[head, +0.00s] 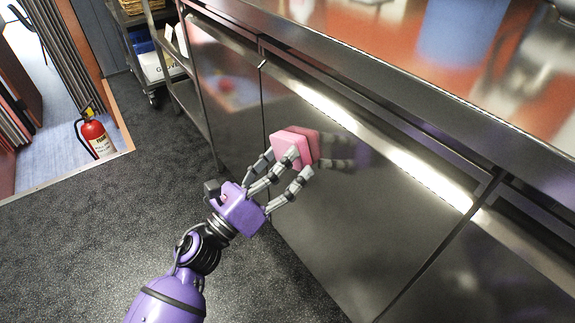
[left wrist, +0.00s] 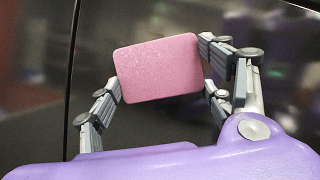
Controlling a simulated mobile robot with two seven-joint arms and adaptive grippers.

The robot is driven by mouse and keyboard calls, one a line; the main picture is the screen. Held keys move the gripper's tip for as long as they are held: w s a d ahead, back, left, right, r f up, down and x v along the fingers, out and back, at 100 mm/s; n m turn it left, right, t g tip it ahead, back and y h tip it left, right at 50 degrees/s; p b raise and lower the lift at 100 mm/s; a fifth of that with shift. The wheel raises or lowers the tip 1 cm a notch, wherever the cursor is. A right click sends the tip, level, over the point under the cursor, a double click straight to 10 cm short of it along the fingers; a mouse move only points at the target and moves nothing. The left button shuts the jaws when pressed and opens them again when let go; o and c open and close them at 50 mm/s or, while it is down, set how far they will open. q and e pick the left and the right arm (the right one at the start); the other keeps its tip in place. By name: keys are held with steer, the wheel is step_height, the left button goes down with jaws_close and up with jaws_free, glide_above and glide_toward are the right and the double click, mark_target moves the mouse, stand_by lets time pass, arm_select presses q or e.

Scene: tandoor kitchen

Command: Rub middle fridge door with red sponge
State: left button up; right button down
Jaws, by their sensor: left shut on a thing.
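A pinkish-red sponge (head: 290,148) is held between the fingers of my left gripper (head: 286,163), which is shut on it. In the left wrist view the sponge (left wrist: 158,68) sits tilted between the grey fingers (left wrist: 160,85). The sponge is at the steel middle fridge door (head: 365,190), near its left edge, with its reflection just to the right. I cannot tell whether the sponge touches the door or is slightly apart. The door also shows dark behind the sponge in the left wrist view (left wrist: 200,135). My right gripper is out of view.
Another steel door (head: 228,90) lies left of the middle one, beyond a dark vertical gap. A steel counter (head: 400,85) runs above the doors. A wheeled shelf cart (head: 165,60) and a red fire extinguisher (head: 96,136) stand further back. The dark floor (head: 90,230) is clear at the left.

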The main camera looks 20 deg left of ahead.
arm_select(q)
steer(key=w+a, duration=0.1)
steer(key=a, duration=0.1)
steer(key=w+a+b, duration=0.1)
steer(key=w+a, duration=0.1)
steer(key=shift+w, duration=0.1)
stand_by(0.4)
steer(key=shift+s+a, duration=0.9)
steer(key=shift+s, duration=0.3)
steer(key=shift+s+a, duration=0.9)
steer(key=shift+s, duration=0.25)
steer(key=shift+s+a, duration=0.95)
steer(key=shift+s, duration=0.25)
steer(key=shift+r, duration=0.1)
